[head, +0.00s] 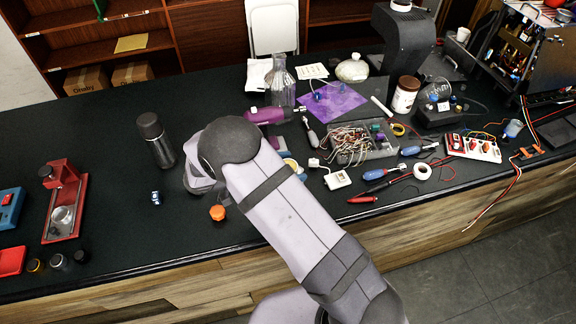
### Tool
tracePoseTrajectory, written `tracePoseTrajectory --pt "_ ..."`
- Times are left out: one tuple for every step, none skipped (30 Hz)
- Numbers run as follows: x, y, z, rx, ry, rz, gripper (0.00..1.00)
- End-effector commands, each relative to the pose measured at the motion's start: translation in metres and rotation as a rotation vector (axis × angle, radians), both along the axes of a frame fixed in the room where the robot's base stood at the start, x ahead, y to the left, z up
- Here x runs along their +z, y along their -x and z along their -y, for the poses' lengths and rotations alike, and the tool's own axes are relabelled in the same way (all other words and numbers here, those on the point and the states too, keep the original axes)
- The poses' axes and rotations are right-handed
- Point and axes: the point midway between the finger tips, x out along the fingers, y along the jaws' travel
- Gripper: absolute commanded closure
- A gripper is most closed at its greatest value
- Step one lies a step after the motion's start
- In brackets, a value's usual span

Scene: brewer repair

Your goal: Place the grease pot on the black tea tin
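A tall dark cylinder with a black top (155,140) stands upright on the black counter, left of my arm; it may be the black tea tin, but I see no label. I cannot surely pick out the grease pot. Small round pots stand at the front left, one with an orange rim (36,265). A small orange knobbed thing (217,213) sits just in front of my wrist. My gripper (196,183) is low over the counter, right of the dark cylinder. My own wrist hides its fingers and anything between them.
The counter between the red stand and dark cylinder is mostly clear.

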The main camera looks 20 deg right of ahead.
Motion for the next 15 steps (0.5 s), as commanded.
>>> tracePoseTrajectory --pt "0.000 0.000 0.000 0.000 0.000 0.000 0.39" --pt "0.000 0.000 0.000 0.000 0.000 0.000 0.39" --pt "0.000 0.000 0.000 0.000 0.000 0.000 0.39" --pt "0.000 0.000 0.000 0.000 0.000 0.000 0.39" --pt "0.000 0.000 0.000 0.000 0.000 0.000 0.39" --pt "0.001 0.000 0.000 0.000 0.000 0.000 0.39" --pt "0.001 0.000 0.000 0.000 0.000 0.000 0.39" --pt "0.002 0.000 0.000 0.000 0.000 0.000 0.39" --pt "0.004 0.000 0.000 0.000 0.000 0.001 0.39" --pt "0.005 0.000 -0.001 0.001 0.000 0.001 0.39" --pt "0.004 0.000 -0.003 0.001 0.000 0.002 0.39" --pt "0.004 0.001 -0.006 0.002 0.001 0.002 0.39" --pt "0.005 0.001 -0.009 0.003 0.000 0.003 0.39" --pt "0.006 0.002 -0.013 0.003 0.000 0.003 0.39" --pt "0.007 0.003 -0.017 0.003 -0.002 0.003 0.39"
